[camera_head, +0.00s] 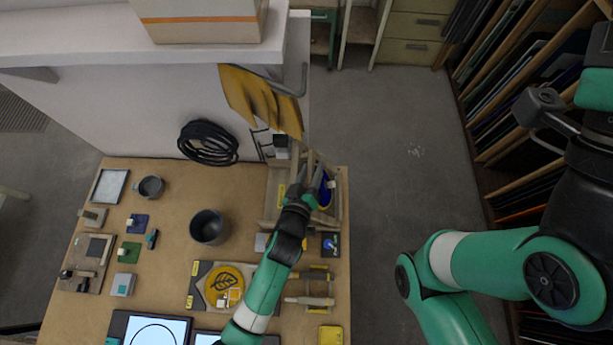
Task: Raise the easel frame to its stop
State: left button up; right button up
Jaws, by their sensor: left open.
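The easel frame (272,197) is pale wood and stands at the back right of the workbench, with several bars and a yellow label on it. Whether it lies low or is raised is hard to tell from above. My left gripper (309,182) is open over the easel's right part, close to its upright bars. My gripper and wrist hide part of the frame, and I cannot tell whether the fingers touch it. A blue round item (325,190) shows just right of the fingers, partly covered. My right gripper is out of view; only right arm links show.
A dark cup (208,227) and a smaller mug (150,187) stand left on the workbench (175,255).

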pick_arm(q)
jog(key=p+v, duration=0.1)
jog(key=v, duration=1)
jog(key=shift+w, duration=0.1)
